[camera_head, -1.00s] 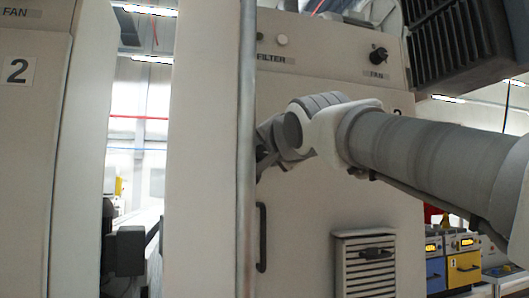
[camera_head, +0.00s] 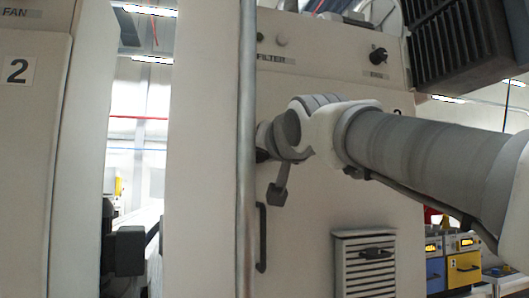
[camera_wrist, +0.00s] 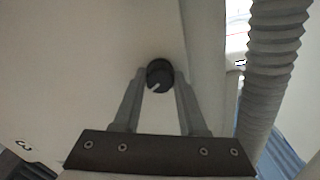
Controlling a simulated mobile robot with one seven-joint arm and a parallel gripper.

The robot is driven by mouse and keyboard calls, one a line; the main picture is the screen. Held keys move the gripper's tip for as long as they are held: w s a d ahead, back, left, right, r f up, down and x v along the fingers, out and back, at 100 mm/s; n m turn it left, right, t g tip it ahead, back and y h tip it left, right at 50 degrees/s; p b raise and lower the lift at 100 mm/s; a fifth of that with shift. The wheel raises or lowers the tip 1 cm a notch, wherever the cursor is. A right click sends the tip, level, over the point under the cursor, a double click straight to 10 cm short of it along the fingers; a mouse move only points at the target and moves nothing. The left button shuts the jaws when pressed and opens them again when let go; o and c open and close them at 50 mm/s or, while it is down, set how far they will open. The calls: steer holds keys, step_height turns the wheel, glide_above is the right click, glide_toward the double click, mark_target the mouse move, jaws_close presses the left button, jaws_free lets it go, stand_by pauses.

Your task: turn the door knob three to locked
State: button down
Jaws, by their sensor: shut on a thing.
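The door knob (camera_wrist: 158,70) is a small dark round knob with a white pointer mark, set on a pale cabinet door (camera_head: 325,205). In the wrist view my gripper (camera_wrist: 160,76) has one finger on each side of the knob and is shut on it. The pointer mark lies on the knob's lower part, slanting down to the left. A "3" label shows at the lower left of the wrist view. In the head view my wrist (camera_head: 290,130) meets the door beside the metal pole, and the knob and fingertips are hidden.
A vertical metal pole (camera_head: 246,150) stands just left of my wrist. A black door handle (camera_head: 262,237) is below it, and a vent grille (camera_head: 365,265) is lower right. In the wrist view a ribbed hose (camera_wrist: 272,65) runs close on the right. Cabinet 2 (camera_head: 30,150) stands at the left.

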steer(key=n, duration=0.5)
steer(key=shift+n, duration=0.3)
steer(key=n+p, duration=0.1)
steer(key=n, duration=0.4)
steer(key=shift+n, duration=0.4)
steer(key=shift+c, duration=2.2)
jaws_free()
steer(key=b+v, duration=0.4)
steer(key=v, duration=1.3)
steer(key=shift+s, duration=0.2)
